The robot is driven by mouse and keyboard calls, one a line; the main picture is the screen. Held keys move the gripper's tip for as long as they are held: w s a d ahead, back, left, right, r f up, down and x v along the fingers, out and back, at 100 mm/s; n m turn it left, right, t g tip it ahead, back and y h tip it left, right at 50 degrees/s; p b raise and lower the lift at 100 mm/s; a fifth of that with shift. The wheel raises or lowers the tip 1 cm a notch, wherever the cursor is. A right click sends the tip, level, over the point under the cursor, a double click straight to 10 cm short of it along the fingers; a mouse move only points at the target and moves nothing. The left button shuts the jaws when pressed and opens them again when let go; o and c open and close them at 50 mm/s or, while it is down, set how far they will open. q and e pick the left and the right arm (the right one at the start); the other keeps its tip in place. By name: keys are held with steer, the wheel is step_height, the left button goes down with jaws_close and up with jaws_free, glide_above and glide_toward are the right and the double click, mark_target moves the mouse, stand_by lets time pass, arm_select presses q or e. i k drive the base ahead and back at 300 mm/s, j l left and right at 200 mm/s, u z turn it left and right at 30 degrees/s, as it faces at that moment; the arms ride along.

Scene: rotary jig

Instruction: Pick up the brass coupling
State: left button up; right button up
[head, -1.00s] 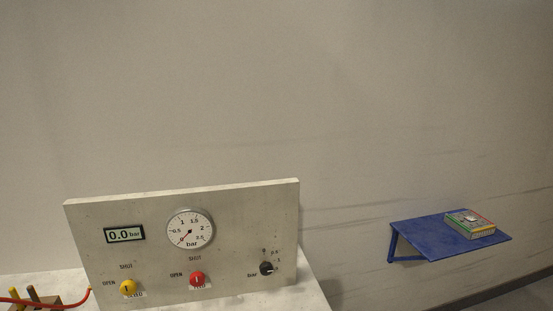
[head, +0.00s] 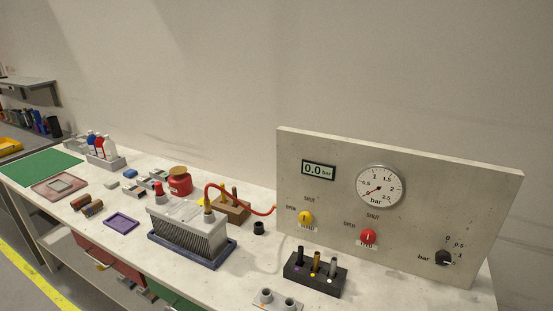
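A slim brass-coloured piece (head: 316,262), which looks like the brass coupling, stands upright in the middle of a black holder block (head: 299,280) on the bench. A black piece (head: 300,256) stands to its left and a silver one (head: 333,266) to its right. The picture is too small to show the piece's exact shape. Neither of my grippers is in the head view.
The pressure panel (head: 470,190) stands behind the holder. A finned grey box (head: 190,232) sits left of it, with a red hose (head: 245,199) running to the panel. A small black cup (head: 259,228) and a grey plate (head: 276,303) are nearby.

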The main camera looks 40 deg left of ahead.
mark_target(206, 202)
steer(key=u, duration=1.75)
